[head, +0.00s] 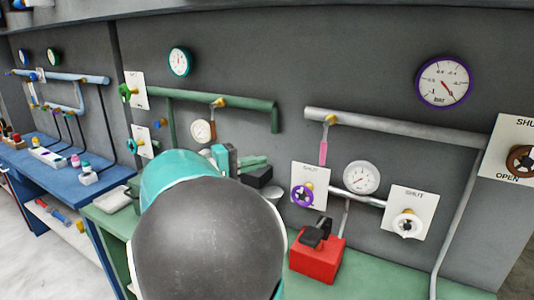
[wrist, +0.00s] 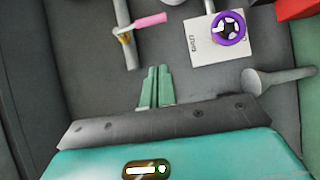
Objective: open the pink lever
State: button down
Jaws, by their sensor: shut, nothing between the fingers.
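The pink lever (head: 323,152) hangs down from a brass valve (head: 330,119) on a light grey pipe (head: 400,129), crosswise to the pipe. In the wrist view the pink lever (wrist: 151,20) points right from the brass valve (wrist: 125,38), near the pipe's open-looking end. My gripper (wrist: 156,70) is shut and empty, its two green fingers side by side. In the wrist view its tips are below and a little right of the lever, with a gap between. In the head view my arm covers part of the gripper, which shows to the left of the lever.
A purple handwheel (head: 302,196) on a white plate sits just below the lever. A white gauge (head: 362,177), a white handwheel (head: 407,224) and a red box (head: 317,255) are nearby. A green pipe (head: 210,99) runs to the left.

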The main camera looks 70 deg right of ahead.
aim_at(324, 146)
jog(key=shift+s+d+r, duration=0.1)
jog(key=shift+d+r, duration=0.2)
jog(key=s+a+x, duration=0.1)
jog(key=s+x, duration=0.1)
jog(key=x, duration=1)
jog(key=shift+s+r, duration=0.2)
jog(key=shift+s, duration=0.2)
